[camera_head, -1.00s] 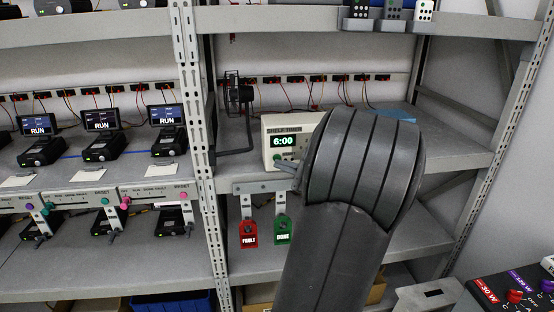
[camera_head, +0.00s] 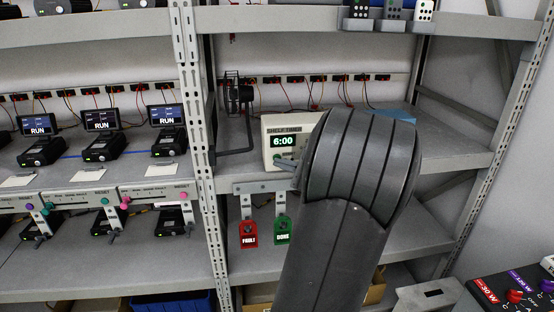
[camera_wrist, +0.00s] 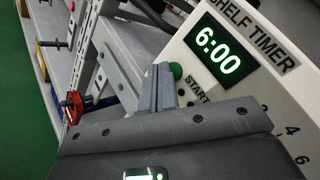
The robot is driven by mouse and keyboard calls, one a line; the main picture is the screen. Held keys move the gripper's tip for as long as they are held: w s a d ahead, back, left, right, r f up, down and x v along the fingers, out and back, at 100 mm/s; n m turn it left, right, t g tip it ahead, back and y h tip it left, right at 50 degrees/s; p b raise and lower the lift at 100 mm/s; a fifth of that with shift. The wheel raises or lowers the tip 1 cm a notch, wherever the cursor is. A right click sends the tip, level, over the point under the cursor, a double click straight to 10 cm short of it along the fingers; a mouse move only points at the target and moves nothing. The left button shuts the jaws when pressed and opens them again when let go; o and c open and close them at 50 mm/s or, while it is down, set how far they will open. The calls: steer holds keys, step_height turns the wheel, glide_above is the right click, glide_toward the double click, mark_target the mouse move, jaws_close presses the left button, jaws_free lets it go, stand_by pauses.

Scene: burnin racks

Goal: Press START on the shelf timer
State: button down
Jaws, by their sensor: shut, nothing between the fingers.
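The shelf timer (camera_head: 288,122) is a pale box on the middle shelf, its dark display reading 6:00 in green. Its right part is hidden behind my arm in the head view. In the wrist view the shelf timer (camera_wrist: 272,82) appears tilted, with the word START beside a round green button (camera_wrist: 176,70). My gripper (camera_head: 284,162) is shut and empty, its tip at the lower left of the timer's face. In the wrist view the fingertips of my gripper (camera_wrist: 160,72) lie just beside the green button and partly overlap it. I cannot tell whether they touch it.
A red FAULT tag (camera_head: 249,235) and a green DONE tag (camera_head: 282,232) hang below the shelf edge. A small fan (camera_head: 240,93) stands left of the timer. A slotted upright (camera_head: 191,110) separates this bay from several units with RUN screens.

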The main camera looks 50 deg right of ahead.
steer(key=shift+w+d, duration=0.25)
steer(key=shift+w, duration=0.05)
stand_by(0.5)
stand_by(0.4)
steer(key=shift+s+a, duration=0.55)
steer(key=shift+s, duration=0.05)
steer(key=shift+s+a, duration=0.1)
steer(key=s+a, duration=0.3)
steer(key=shift+s+a, duration=0.15)
steer(key=shift+a, duration=0.05)
stand_by(1.0)
